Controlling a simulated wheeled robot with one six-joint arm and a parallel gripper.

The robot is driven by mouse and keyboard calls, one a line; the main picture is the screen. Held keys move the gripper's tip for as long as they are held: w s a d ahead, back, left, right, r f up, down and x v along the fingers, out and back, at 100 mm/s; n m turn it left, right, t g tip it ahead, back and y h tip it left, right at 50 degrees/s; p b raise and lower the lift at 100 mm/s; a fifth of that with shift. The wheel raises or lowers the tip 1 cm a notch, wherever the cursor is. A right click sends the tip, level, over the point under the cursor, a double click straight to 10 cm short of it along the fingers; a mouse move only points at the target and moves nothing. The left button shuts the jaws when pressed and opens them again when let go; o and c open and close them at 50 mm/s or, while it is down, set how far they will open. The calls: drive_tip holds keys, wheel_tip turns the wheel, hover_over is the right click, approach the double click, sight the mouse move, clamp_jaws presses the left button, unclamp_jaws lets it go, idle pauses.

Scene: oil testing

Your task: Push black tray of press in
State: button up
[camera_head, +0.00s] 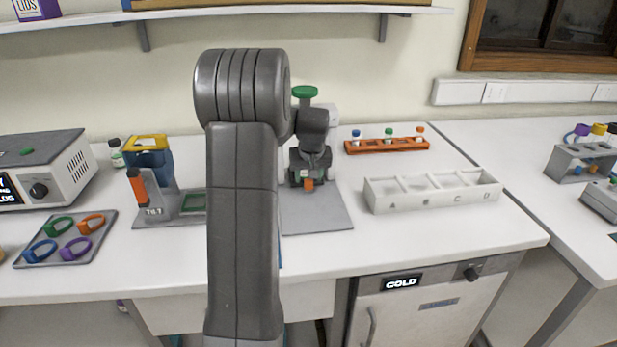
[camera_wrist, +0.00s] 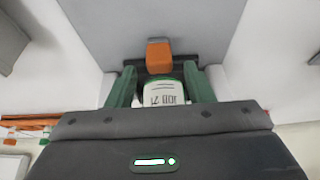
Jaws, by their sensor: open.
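The press (camera_head: 305,92) stands at the middle of the bench, its green top showing above my arm. Its grey base plate (camera_head: 318,215) extends toward the front and also shows in the wrist view (camera_wrist: 150,18). An orange handle (camera_wrist: 159,58) sits at the edge of a dark strip that looks like the black tray (camera_wrist: 182,63). My gripper (camera_wrist: 160,80) is open, with its green fingers either side of a white labelled part (camera_wrist: 163,95), close to the handle. I cannot tell whether anything touches. In the head view, my wrist hides most of the press and tray.
Left are a blue-and-yellow device (camera_head: 150,150), a grey tray of coloured rings (camera_head: 68,240) and a box instrument (camera_head: 45,165). Right are an orange vial rack (camera_head: 388,146) and a white compartment tray (camera_head: 432,190). Free bench lies between the base plate and the white tray.

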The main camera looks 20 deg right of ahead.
drive_tip(key=v, duration=1.2)
drive_tip(key=shift+s+r, duration=0.25)
drive_tip(key=shift+r, duration=0.05)
drive_tip(key=x, duration=1.4)
drive_tip(key=shift+s+a+r, duration=0.15)
drive_tip(key=shift+s, duration=0.1)
